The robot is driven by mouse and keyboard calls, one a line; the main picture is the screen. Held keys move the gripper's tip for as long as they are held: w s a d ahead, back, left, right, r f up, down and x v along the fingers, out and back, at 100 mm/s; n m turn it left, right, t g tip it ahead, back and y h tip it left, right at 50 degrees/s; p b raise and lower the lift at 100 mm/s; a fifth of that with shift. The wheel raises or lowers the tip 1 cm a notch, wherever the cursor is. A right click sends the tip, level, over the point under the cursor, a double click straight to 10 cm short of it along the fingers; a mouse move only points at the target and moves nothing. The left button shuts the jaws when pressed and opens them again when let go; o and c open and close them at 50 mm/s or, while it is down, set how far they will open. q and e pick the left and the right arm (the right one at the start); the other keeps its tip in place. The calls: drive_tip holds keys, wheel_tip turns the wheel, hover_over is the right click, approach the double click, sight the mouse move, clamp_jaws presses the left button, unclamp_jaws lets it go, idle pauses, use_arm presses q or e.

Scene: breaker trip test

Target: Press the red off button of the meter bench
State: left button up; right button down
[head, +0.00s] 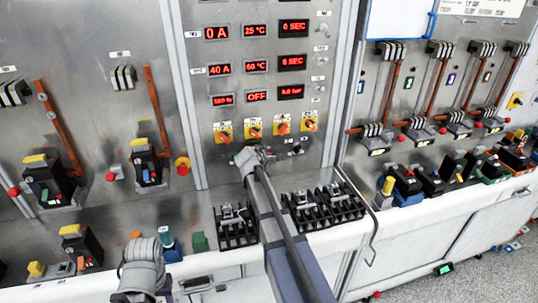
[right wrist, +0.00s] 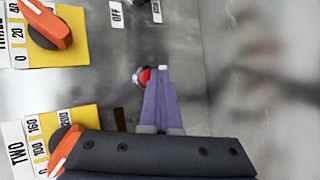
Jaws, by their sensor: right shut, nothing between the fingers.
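The red button (right wrist: 146,76) sits on the grey panel in the right wrist view, partly covered by my fingers. My right gripper (right wrist: 161,72) is shut and empty, with its purple fingertips at the button's edge. I cannot tell whether they touch it. In the head view my right arm reaches to the lower part of the meter bench (head: 270,15), below its red displays. The wrist hides the gripper there, and I cannot make out the red button. My left arm shows at the bottom left; I cannot make out its gripper.
Orange knobs on yellow plates (right wrist: 70,30) lie left of my right fingers. An OFF label (right wrist: 117,14) is above. Black breaker racks (head: 325,207) stand on the ledge beside my right arm. Several breakers line the side ledges.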

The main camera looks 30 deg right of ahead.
drive_tip(key=shift+s, duration=0.15)
drive_tip(key=shift+s+a, duration=0.25)
drive_tip(key=shift+s, duration=0.5)
drive_tip(key=s, duration=0.2)
drive_tip(key=s+a, duration=0.1)
drive_tip(key=s, duration=0.1)
drive_tip(key=shift+s+a, duration=0.1)
drive_tip(key=shift+s, duration=0.3)
idle(0.5)
